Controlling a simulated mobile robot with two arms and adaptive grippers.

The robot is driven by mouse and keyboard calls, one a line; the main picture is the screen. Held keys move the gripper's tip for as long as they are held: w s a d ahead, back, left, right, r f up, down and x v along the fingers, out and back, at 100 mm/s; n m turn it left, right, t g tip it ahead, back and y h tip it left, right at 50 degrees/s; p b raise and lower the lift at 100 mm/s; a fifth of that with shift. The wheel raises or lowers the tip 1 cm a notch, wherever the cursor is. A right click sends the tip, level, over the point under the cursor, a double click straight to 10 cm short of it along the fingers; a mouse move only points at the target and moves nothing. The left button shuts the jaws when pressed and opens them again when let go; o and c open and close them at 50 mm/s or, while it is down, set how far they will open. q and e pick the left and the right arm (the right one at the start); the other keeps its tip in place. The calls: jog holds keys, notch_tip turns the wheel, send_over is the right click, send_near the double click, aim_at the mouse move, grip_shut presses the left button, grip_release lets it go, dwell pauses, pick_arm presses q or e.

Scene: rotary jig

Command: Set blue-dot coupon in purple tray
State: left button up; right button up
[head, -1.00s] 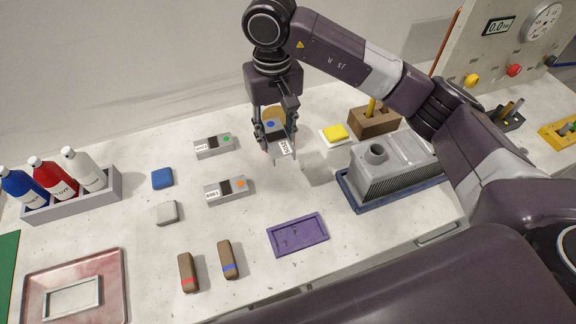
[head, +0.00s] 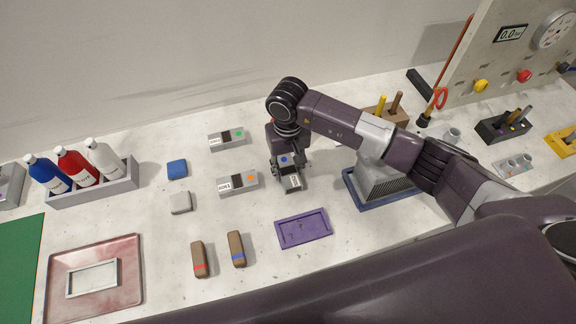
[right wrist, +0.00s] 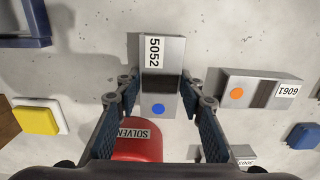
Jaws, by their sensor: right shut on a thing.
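The blue-dot coupon (head: 290,172) is a grey block with a dark window and a label. My right gripper (head: 288,174) is shut on it, with one finger on each side. In the right wrist view the coupon (right wrist: 160,50) shows its 5052 label and blue dot, between the fingers (right wrist: 160,101). The purple tray (head: 280,235) lies flat and empty near the bench's front, below the held coupon in the head view. The coupon is apart from the tray; its exact height is unclear. My left gripper is out of view.
An orange-dot coupon (head: 238,182) lies just left of my right gripper, and a green-dot coupon (head: 227,138) behind it. A red solvent container (right wrist: 138,148) is close to the fingers. A blue-based grey fixture (head: 352,190) stands right. Two brown blocks lie left of the tray.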

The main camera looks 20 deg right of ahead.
jog(key=shift+f, duration=0.1)
jog(key=o, duration=1.3)
jog(key=shift+c, duration=0.2)
